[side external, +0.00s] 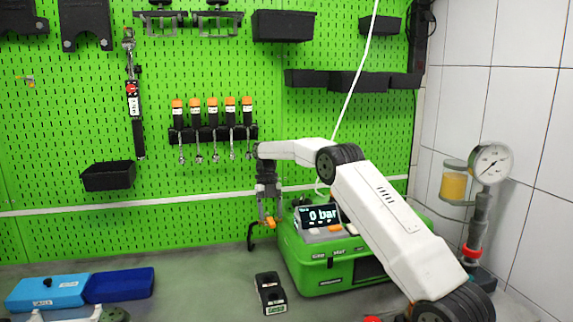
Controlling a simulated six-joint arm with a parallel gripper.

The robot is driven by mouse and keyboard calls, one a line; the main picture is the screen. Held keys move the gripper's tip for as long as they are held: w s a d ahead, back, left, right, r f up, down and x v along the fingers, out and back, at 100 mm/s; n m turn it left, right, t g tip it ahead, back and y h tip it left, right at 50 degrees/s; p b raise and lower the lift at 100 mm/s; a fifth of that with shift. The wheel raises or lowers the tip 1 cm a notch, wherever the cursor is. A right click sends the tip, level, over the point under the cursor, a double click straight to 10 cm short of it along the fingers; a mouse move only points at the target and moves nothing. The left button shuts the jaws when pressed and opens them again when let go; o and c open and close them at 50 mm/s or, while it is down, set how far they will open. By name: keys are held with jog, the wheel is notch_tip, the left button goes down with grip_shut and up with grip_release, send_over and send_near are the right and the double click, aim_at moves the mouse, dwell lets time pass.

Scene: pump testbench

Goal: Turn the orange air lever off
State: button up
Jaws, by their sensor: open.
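My gripper (269,218) points down at the left end of the green test unit (320,284), open. A small orange piece (270,223), which looks like the orange air lever, shows at its fingertips. I cannot tell whether the fingers touch it or which way the lever is turned. The unit's display (318,216) reads 0 bar. My own arm crosses in front of the unit's right part and hides some of it.
A black block (269,293) stands on the bench in front of the unit. Blue cases (80,290) lie at the left. A pressure gauge (490,163) stands at the right. Orange-handled tools (212,112) hang on the green pegboard. The bench between cases and block is clear.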

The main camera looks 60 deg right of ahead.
notch_tip(320, 180, up, 3)
jog(key=shift+f, duration=0.2)
jog(key=s+a+r, duration=0.2)
jog(key=s+r, duration=0.2)
jog(key=s, duration=0.2)
jog(key=s+a+r, duration=0.3)
jog(key=s+r, duration=0.2)
jog(key=s, duration=0.1)
jog(key=shift+s+a+r, duration=0.3)
jog(key=shift+s+a, duration=0.05)
jog(key=shift+s, duration=0.05)
dwell(0.5)
jog(key=s+a+f+m+t+h, duration=0.1)
jog(key=s+a+f+m+t, duration=0.2)
jog(key=a+f+m, duration=0.6)
jog(key=s+a+f+m+t+h, duration=0.2)
jog(key=s+a+f+m, duration=0.2)
jog(key=a+f+m, duration=0.6)
jog(key=shift+a+m+t, duration=0.4)
jog(key=shift+a+m, duration=0.55)
jog(key=shift+m, duration=3.15)
jog(key=shift+s+f, duration=0.1)
